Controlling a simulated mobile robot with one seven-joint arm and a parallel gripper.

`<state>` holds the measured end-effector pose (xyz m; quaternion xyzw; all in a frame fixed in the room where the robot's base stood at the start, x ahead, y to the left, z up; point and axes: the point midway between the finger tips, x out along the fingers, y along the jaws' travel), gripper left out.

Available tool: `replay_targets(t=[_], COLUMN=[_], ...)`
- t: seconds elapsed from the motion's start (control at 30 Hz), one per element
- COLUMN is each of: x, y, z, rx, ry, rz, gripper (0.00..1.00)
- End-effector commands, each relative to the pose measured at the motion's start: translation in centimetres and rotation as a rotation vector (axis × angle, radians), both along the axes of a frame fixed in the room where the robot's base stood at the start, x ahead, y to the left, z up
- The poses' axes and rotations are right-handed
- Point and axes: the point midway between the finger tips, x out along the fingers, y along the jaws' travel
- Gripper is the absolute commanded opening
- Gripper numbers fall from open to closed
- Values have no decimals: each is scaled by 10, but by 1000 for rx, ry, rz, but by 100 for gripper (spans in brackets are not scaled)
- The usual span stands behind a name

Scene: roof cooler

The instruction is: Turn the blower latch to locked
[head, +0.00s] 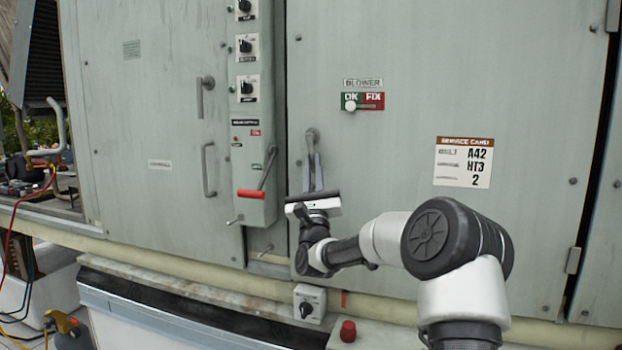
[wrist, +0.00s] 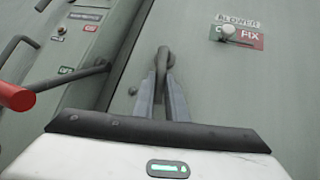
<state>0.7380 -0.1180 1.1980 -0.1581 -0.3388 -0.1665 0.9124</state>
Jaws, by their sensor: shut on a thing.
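The blower latch (head: 311,137) is a grey handle on the left edge of the large blower door (head: 400,120). It hangs downward from its pivot. My gripper (head: 313,170) is at the latch from below, with its fingers on either side of the handle, shut on it. In the wrist view the latch (wrist: 164,62) runs from its pivot down between the two fingers (wrist: 163,95). The lower end of the handle is hidden by the fingers and the gripper body. The BLOWER label (head: 363,83) is above and right of the latch.
A red-gripped lever (head: 251,194) stands on the switch column just left of my gripper. An OK/FIX slider plate (head: 363,102) and a service card (head: 464,162) are on the door. A small switch box (head: 309,303) and a red button (head: 348,331) are below.

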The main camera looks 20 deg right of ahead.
Motion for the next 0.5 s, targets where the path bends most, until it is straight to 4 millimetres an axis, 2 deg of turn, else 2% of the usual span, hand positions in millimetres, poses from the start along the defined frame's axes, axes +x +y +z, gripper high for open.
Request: replay_targets(t=[0.5], x=[6], y=[9], z=[1], rx=[121], ry=[-91], rz=[3], gripper=[0])
